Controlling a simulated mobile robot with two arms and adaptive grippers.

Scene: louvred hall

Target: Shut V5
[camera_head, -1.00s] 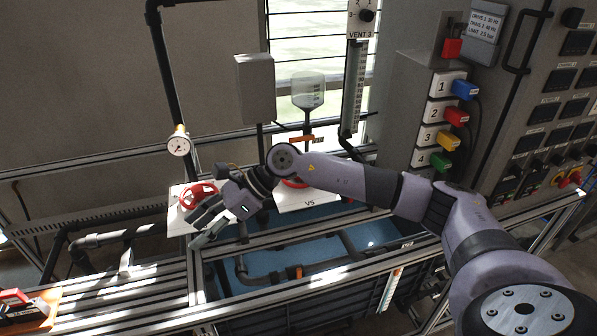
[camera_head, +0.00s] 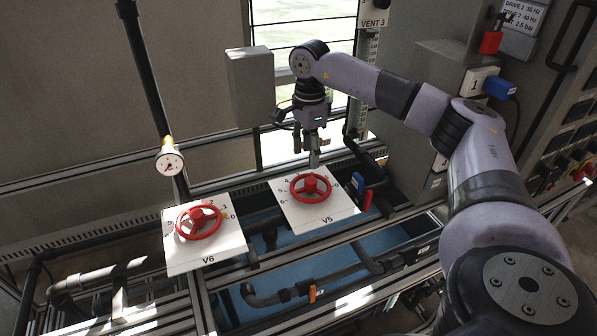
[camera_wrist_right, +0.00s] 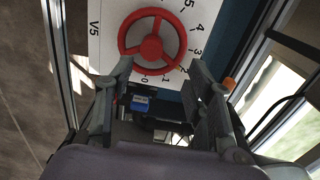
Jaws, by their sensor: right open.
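The V5 red handwheel (camera_head: 311,187) sits on a white plate (camera_head: 300,216) marked "V5" with a number scale around the wheel. My right gripper (camera_head: 313,163) points down just above the wheel's far side, its fingers apart. In the right wrist view, the open fingers (camera_wrist_right: 160,68) frame the lower part of the V5 wheel (camera_wrist_right: 152,47), near the scale's 0, 1 and 2. Nothing is between the fingers, and I cannot tell whether they touch the rim. My left gripper is out of view.
A second red handwheel, V6 (camera_head: 198,222), stands on its own white plate to the left. A pressure gauge (camera_head: 169,162) is behind it. A grey box (camera_head: 250,87) and the VENT 3 column are behind V5.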

